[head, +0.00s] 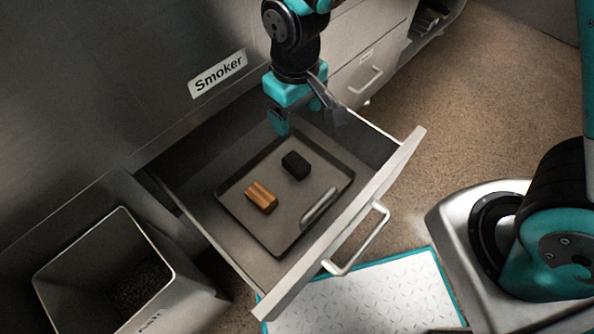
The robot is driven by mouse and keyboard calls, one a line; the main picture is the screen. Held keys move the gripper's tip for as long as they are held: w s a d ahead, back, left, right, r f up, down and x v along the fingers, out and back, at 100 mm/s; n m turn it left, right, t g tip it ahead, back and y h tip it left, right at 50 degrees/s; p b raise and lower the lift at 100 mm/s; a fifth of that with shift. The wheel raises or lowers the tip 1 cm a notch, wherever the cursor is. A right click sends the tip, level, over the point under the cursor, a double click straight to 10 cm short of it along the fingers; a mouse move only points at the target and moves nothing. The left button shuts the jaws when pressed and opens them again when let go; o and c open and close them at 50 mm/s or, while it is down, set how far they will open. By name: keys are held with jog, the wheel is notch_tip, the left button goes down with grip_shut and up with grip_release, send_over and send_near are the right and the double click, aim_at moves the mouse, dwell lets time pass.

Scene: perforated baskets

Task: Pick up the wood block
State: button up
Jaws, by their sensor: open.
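The wood block (261,196) is a small brown block with lighter streaks. It lies on a dark flat tray (275,229) inside an open grey drawer (193,203). My gripper (304,120) points down over the back part of the drawer, above and to the right of the wood block and apart from it. Its fingers are spread, with nothing seen between them. The gap between the fingertips and the tray is hard to judge.
A black block (296,165) lies on the tray, right of the wood block. A silver handle-like bar (318,208) is at the tray's front side. The drawer's front wall has a handle (362,245). A bin (160,296) with dark contents stands at lower left. A "Smoker" label (218,74) marks the cabinet.

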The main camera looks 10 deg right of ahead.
jog(key=b, duration=0.4)
send_near(296, 161)
jog(key=f, duration=0.5)
jog(key=shift+w+d+f, duration=0.1)
jog(key=shift+w+f, duration=0.05)
jog(key=shift+w, duration=0.15)
jog(key=f+b, duration=0.2)
jog(key=f, duration=0.1)
jog(key=f+b, duration=0.1)
jog(key=f, duration=0.1)
jog(key=shift+s+f+b, duration=0.15)
jog(key=shift+s+b, duration=0.2)
jog(key=c, duration=1)
jog(key=shift+r, duration=0.2)
